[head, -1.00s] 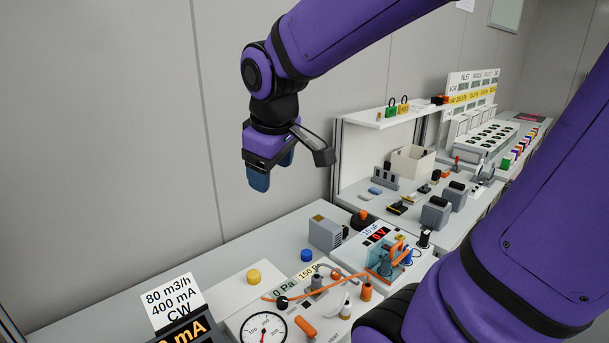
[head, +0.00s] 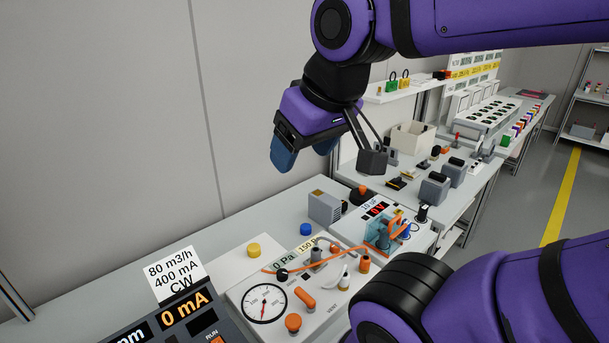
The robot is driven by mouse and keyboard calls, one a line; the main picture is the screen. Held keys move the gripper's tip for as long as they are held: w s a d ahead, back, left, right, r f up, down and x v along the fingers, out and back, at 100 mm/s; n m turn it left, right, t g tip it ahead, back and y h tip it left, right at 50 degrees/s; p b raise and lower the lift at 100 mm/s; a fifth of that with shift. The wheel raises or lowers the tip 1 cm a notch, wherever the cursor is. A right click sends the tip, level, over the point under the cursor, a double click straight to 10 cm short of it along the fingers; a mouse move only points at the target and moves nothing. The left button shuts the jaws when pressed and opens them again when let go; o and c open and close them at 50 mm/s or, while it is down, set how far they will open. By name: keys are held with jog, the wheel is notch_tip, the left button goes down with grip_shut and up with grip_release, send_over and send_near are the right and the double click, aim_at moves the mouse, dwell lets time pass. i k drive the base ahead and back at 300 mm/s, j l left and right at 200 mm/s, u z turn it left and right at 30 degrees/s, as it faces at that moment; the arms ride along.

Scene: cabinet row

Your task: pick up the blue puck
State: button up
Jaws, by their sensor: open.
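The blue puck (head: 306,229) is a small round piece on the bench top, left of a grey finned block and behind the gauge panel. My gripper (head: 304,158), with blue fingers under a purple body, is open and empty. It hangs in the air above the bench, well above the puck and apart from it. No part of the puck is hidden by my gripper.
The grey finned block (head: 325,207) stands right of the blue puck. An orange hose (head: 310,270) crosses the gauge panel (head: 235,292). A shelf (head: 395,91) juts out behind.

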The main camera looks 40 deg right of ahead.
aim_at(306, 228)
jog(key=l, duration=1.9)
